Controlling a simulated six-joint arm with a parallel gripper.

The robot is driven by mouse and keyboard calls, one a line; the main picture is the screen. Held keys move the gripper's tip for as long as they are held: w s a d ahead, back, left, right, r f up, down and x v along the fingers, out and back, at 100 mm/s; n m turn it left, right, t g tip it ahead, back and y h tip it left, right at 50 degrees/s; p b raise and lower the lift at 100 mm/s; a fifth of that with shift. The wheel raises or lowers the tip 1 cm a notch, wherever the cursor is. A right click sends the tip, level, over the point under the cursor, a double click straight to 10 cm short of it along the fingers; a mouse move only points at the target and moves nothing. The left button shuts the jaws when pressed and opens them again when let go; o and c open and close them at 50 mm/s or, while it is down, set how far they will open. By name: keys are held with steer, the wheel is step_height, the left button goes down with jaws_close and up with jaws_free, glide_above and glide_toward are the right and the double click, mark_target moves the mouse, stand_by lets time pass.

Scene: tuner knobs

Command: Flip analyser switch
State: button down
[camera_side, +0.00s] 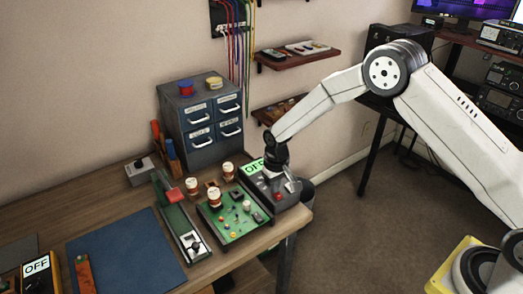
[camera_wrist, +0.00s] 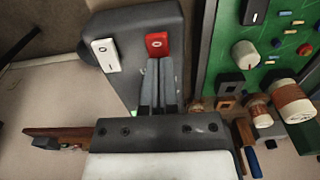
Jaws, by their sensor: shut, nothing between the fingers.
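A grey switch box (camera_side: 281,183) with a green OFF sign (camera_side: 251,169) stands at the table's right end. In the wrist view the box (camera_wrist: 140,25) shows a white key (camera_wrist: 106,55) and a red key marked O (camera_wrist: 157,44). My gripper (camera_wrist: 161,62) is shut and empty, with its fingertips at the lower edge of the red key. I cannot tell whether they touch it. In the side view my gripper (camera_side: 276,168) is over the box and hides part of it. No analyser label is readable on the box.
A green circuit board (camera_side: 232,216) with knobs lies close beside the box; it shows in the wrist view too (camera_wrist: 265,75). A grey drawer cabinet (camera_side: 200,125) stands behind. A second box with a white OFF sign (camera_side: 37,265) is at lower left, near a blue mat (camera_side: 125,255).

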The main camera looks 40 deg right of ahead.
mark_target(279, 196)
steer(key=shift+f, duration=0.2)
steer(key=shift+s, duration=0.1)
steer(key=shift+s, duration=0.1)
steer(key=shift+s+r, duration=0.15)
steer(key=shift+s, duration=0.45)
steer(key=shift+r, duration=0.2)
stand_by(0.4)
step_height(279, 196, up, 14)
steer(key=shift+f, duration=0.15)
stand_by(0.6)
steer(key=shift+s, duration=0.1)
